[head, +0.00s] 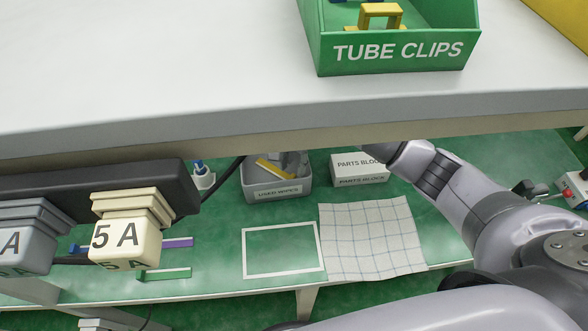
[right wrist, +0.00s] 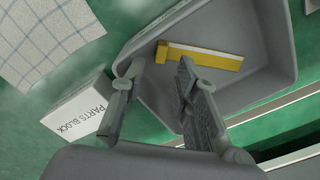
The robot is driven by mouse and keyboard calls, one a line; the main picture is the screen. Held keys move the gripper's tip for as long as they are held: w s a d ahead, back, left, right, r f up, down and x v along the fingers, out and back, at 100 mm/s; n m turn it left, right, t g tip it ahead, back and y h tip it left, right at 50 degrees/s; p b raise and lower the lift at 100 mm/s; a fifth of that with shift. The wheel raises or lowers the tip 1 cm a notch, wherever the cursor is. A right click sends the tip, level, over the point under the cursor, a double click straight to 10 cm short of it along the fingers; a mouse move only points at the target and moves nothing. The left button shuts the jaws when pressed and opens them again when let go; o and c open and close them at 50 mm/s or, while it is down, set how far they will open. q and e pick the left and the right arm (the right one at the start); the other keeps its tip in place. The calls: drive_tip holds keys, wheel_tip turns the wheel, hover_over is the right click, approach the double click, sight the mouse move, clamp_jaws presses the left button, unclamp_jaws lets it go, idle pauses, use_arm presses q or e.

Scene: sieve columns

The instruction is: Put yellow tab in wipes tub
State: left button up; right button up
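The wipes tub (head: 278,194), a grey open box marked "USED WIPES", stands on the green lower surface. It fills much of the right wrist view (right wrist: 272,28). The yellow tab (head: 272,170) lies inside the tub. In the right wrist view the tab (right wrist: 205,58) is L-shaped and lies against the grey inside. My right gripper (head: 293,160) is at the tub, partly hidden by the worktop edge. In the right wrist view its fingers (right wrist: 160,68) are apart with nothing between them; the tab shows beyond the fingertips. My left gripper is not in view.
A white "PARTS BLOCK" box (head: 358,172) stands right of the tub. A checked cloth (head: 370,240) and a white outlined rectangle (head: 283,273) lie in front. The worktop (head: 170,60) overhangs, carrying a green "TUBE CLIPS" bin (head: 395,60). A black rail with "5 A" blocks (head: 125,245) is at left.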

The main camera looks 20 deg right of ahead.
wheel_tip(320, 180, up, 9)
drive_tip(key=b, duration=0.1)
drive_tip(key=shift+s+f, duration=0.1)
drive_tip(key=shift+f, duration=0.05)
idle(0.5)
